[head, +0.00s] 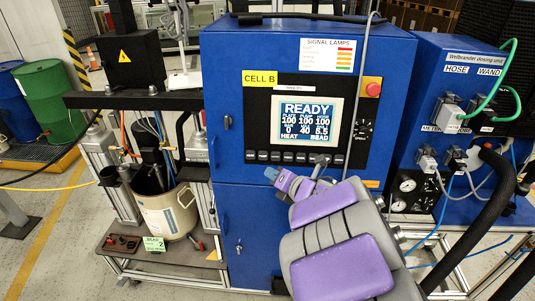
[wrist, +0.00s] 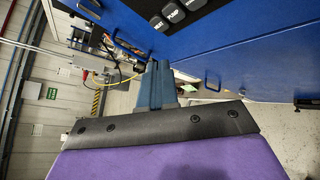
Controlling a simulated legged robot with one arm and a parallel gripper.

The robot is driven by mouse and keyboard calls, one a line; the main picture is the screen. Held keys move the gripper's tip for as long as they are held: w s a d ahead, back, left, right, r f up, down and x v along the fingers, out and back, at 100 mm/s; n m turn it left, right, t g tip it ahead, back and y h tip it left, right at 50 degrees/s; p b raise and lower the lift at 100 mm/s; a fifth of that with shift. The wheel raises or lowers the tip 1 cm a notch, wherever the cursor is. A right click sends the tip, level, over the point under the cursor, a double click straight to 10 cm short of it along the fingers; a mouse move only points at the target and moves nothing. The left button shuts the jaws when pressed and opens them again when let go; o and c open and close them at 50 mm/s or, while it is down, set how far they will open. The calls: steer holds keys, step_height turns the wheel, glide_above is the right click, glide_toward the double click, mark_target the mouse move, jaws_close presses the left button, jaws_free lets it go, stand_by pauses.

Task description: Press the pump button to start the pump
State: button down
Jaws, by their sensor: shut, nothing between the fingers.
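The control panel (head: 258,115) is on a blue cabinet, with a row of small dark buttons (head: 288,156) under a lit screen (head: 308,120). The screen reads READY, with PUMP among its columns. Button labels are too small to read in the head view. In the wrist view, a few grey buttons show at the top, and one of them, with a label that looks like PUMP (wrist: 174,12), is in the middle. My gripper (head: 270,173) is shut and empty, a little below the left part of the button row. Its blue fingers (wrist: 157,68) appear apart from the buttons in the wrist view.
A red emergency stop button (head: 373,89) is on the panel's right side. A grey cable (head: 364,70) hangs down the cabinet front. A drum (head: 167,212) stands in the pump frame at the left. A second blue cabinet (head: 455,75) with hoses is at the right.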

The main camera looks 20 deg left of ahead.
mark_target(263, 156)
steer(key=w+a+p, duration=0.1)
steer(key=w, duration=0.1)
steer(key=w+a+f+n+g+p, duration=0.1)
steer(key=w+a, duration=0.1)
steer(key=w+a+f+n+y+p, duration=0.1)
steer(key=w+a, duration=0.1)
steer(key=w, duration=0.1)
steer(key=shift+f, duration=0.25)
stand_by(0.8)
steer(key=shift+w, duration=0.1)
stand_by(1.8)
steer(key=shift+w, duration=0.3)
steer(key=shift+w+a+f, duration=0.1)
steer(key=shift+w, duration=0.3)
stand_by(0.7)
steer(key=shift+s+b, duration=0.15)
steer(key=shift+b, duration=0.15)
steer(key=shift+s+d+r+b, duration=0.2)
steer(key=shift+s+b, duration=0.25)
steer(key=shift+s, duration=0.25)
